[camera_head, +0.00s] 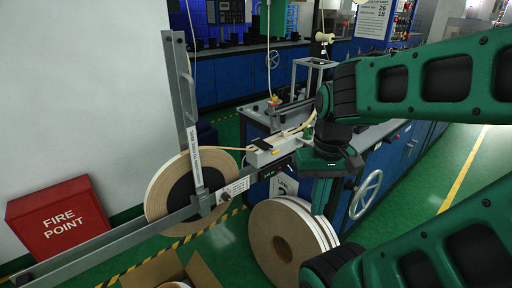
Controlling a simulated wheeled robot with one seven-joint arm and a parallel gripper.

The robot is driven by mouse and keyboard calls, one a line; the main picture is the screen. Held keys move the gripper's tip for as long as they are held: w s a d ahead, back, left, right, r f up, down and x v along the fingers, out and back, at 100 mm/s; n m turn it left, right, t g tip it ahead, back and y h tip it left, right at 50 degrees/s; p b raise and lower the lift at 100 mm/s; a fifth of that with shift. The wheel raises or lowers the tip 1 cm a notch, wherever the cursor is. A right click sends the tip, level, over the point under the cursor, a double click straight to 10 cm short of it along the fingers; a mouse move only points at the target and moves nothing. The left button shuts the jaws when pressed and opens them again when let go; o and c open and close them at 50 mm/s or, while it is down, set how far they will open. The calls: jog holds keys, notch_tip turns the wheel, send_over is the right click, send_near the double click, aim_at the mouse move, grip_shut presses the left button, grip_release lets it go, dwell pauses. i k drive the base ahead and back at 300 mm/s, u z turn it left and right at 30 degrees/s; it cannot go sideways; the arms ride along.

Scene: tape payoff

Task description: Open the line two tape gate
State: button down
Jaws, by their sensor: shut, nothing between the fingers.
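A grey steel bar (130,238) runs from the lower left up across the front of a large tape reel (160,190), with a small printed label (234,188) on it. An upright grey arm (179,90) with a lengthwise label (195,157) meets this bar near the reel. I cannot read the labels well enough to tell which part is the line two tape gate. My gripper (321,205) points down, shut and empty, to the right of the reel. It overlaps the bar's far end in the picture; I cannot tell whether they touch.
Tape runs from the reel to a pale guide block (270,152) on a workbench behind. More reels (275,240) stand on the floor below my gripper. A red fire point box (60,222) stands at left, and an open cardboard box (160,270) lies in front.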

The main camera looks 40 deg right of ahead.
aim_at(263, 145)
jog(key=z, duration=0.05)
jog(key=k, duration=1.15)
jog(key=u, duration=0.6)
jog(key=i, duration=1.35)
jog(key=z, duration=0.55)
